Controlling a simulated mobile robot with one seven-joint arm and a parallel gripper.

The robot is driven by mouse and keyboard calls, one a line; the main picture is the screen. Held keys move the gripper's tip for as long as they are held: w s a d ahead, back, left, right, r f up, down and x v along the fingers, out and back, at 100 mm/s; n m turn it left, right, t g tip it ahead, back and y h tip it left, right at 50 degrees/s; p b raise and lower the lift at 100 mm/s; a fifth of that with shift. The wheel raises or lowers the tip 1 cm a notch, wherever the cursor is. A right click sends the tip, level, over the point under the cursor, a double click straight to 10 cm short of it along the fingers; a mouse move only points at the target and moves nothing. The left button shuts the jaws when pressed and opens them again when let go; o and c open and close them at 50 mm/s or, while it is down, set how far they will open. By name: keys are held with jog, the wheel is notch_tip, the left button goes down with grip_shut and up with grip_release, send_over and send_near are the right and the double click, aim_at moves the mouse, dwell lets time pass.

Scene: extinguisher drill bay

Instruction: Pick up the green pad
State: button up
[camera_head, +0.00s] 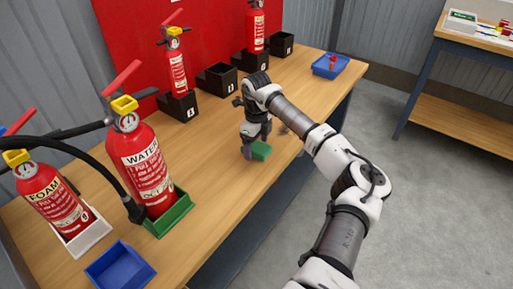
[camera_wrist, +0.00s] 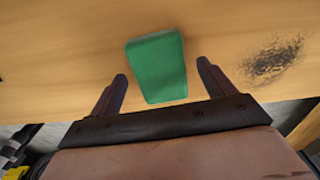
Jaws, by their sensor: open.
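The green pad (camera_head: 261,151) lies on the wooden bench, near its front edge. In the wrist view the green pad (camera_wrist: 157,68) is a flat block, lying between and a little beyond my two fingertips. My gripper (camera_head: 254,152) points down over the pad in the head view and partly hides it. In the wrist view my gripper (camera_wrist: 162,68) is open, with a finger to each side of the pad and a visible gap on both sides. Nothing is held. I cannot tell how far the fingertips are above the bench.
A water extinguisher (camera_head: 146,165) in a green holder and a foam extinguisher (camera_head: 55,200) stand at the left. An empty blue tray (camera_head: 120,268) is in front. Black holders (camera_head: 217,80) line the back. Another blue tray (camera_head: 330,67) holds a red item. A dark smudge (camera_wrist: 273,62) marks the bench.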

aim_at(256, 145)
jog(key=c, duration=1.1)
jog(key=shift+o, duration=0.2)
jog(key=shift+r, duration=0.1)
notch_tip(256, 145, up, 20)
jog(key=b, duration=0.2)
jog(key=o, duration=0.4)
jog(key=shift+c, duration=1.6)
jog(key=shift+w, duration=0.1)
